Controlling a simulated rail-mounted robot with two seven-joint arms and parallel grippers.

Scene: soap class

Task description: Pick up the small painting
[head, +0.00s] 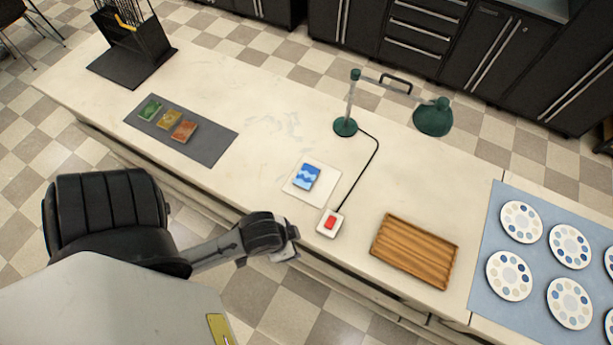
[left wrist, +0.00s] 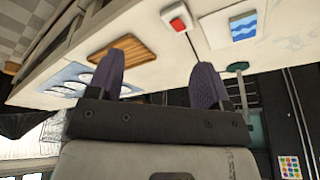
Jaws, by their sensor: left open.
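The small painting, a blue card with white waves (head: 306,177), lies on a white square sheet (head: 296,191) on the counter. It also shows at the upper right of the left wrist view (left wrist: 244,26). My left gripper (head: 288,246) is beside the counter's front edge, apart from the painting and nearer the camera. In the left wrist view its two purple fingers (left wrist: 161,75) are spread with nothing between them. My right gripper is in neither view.
A white box with a red button (head: 330,223) is wired to a green lamp (head: 345,127). A wooden ribbed tray (head: 414,250) lies to the right. Three coloured tiles lie on a grey mat (head: 207,149). Several palettes sit on a blue mat (head: 535,250). A black rack (head: 132,50) stands back left.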

